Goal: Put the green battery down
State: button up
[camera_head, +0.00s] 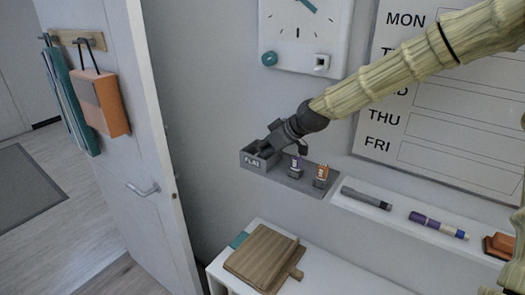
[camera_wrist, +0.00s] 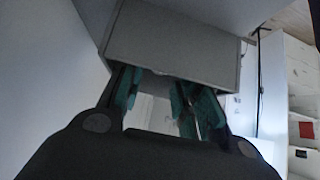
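My gripper (camera_head: 268,147) is at the left end of the grey wall tray (camera_head: 315,190), at the compartment with white lettering that looks like "FLAT". In the wrist view, the two dark fingers with teal pads (camera_wrist: 158,88) stand apart. Their tips are hidden behind a grey box-like wall (camera_wrist: 172,45). I cannot make out the green battery in either view, nor whether it is between the fingertips. A purple-and-white battery (camera_head: 296,167) and an orange-and-white battery (camera_head: 321,175) stand upright in the tray, right of my gripper.
A white ledge (camera_head: 400,228) right of the tray holds a grey marker (camera_head: 366,198), a purple marker (camera_head: 438,225) and an orange-brown object (camera_head: 500,246). Below are wooden boards (camera_head: 262,258) on a white shelf. A clock (camera_head: 305,35) and weekday board (camera_head: 450,125) are on the wall.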

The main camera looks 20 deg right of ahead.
jog(key=shift+r, duration=0.2)
jog(key=b+v, duration=0.3)
jog(key=v, duration=0.9)
dwell(1.0)
